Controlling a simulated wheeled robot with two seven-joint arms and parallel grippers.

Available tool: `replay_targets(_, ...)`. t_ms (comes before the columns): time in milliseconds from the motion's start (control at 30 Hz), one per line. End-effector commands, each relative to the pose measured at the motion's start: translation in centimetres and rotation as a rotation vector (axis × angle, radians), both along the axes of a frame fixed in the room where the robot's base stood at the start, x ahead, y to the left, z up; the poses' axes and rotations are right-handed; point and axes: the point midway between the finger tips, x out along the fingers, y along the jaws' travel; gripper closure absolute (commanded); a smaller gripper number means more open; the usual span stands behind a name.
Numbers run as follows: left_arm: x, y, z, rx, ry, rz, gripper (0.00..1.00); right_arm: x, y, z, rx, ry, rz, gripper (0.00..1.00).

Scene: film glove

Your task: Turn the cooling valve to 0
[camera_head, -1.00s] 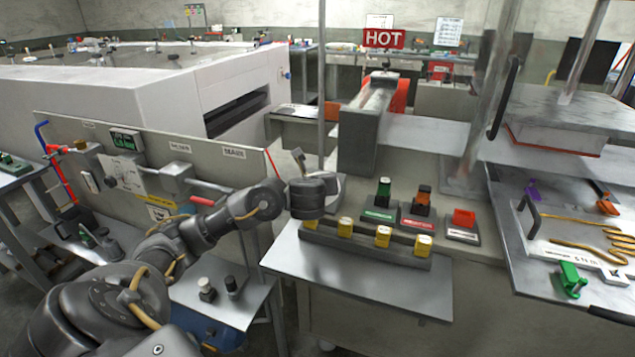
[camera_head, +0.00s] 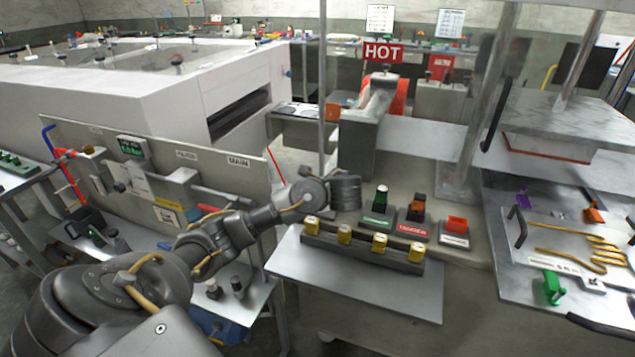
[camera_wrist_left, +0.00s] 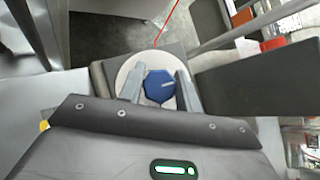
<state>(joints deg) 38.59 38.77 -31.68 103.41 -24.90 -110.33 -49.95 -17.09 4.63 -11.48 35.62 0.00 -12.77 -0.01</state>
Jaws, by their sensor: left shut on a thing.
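The cooling valve shows in the left wrist view as a blue faceted knob (camera_wrist_left: 159,86) with a short white line on its face. It sits on a pale round dial plate on a dark block (camera_wrist_left: 101,75). My left gripper (camera_wrist_left: 160,83) has one finger on each side of the knob and is shut on it. The white line lies nearly level, toward the right finger. No numbers on the dial can be read. In the head view, my left wrist end (camera_head: 345,192) hides the knob and the fingers. My right gripper is in no view.
A dark rack with several yellow-topped pieces (camera_head: 362,248) stands just in front of my left wrist. A thin upright post (camera_head: 322,100) rises behind.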

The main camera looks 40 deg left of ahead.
Motion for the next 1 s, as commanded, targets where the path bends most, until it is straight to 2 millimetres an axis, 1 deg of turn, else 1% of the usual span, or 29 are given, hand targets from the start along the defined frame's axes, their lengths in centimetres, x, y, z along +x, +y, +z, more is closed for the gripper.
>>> replay_targets(100,-0.05,-0.09,-0.12,-0.012,0.001,0.020,0.89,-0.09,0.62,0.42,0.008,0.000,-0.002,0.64)
replay_targets(200,-0.06,-0.08,-0.17,-0.018,-0.002,0.030,0.89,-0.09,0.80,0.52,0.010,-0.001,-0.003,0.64)
replay_targets(600,-0.07,-0.06,-0.23,-0.020,-0.004,0.036,0.89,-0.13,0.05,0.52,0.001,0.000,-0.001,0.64)
replay_targets(633,-0.07,-0.06,-0.23,-0.020,-0.004,0.036,0.65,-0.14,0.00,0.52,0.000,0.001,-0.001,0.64)
replay_targets(767,-0.04,-0.03,-0.18,-0.020,-0.004,0.036,0.48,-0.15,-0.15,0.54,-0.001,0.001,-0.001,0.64)
replay_targets(800,-0.04,-0.02,-0.16,-0.020,-0.004,0.036,0.45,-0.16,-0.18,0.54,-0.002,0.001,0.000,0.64)
replay_targets(1000,-0.02,0.01,-0.08,-0.020,-0.006,0.035,0.45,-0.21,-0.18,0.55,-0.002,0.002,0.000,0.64)
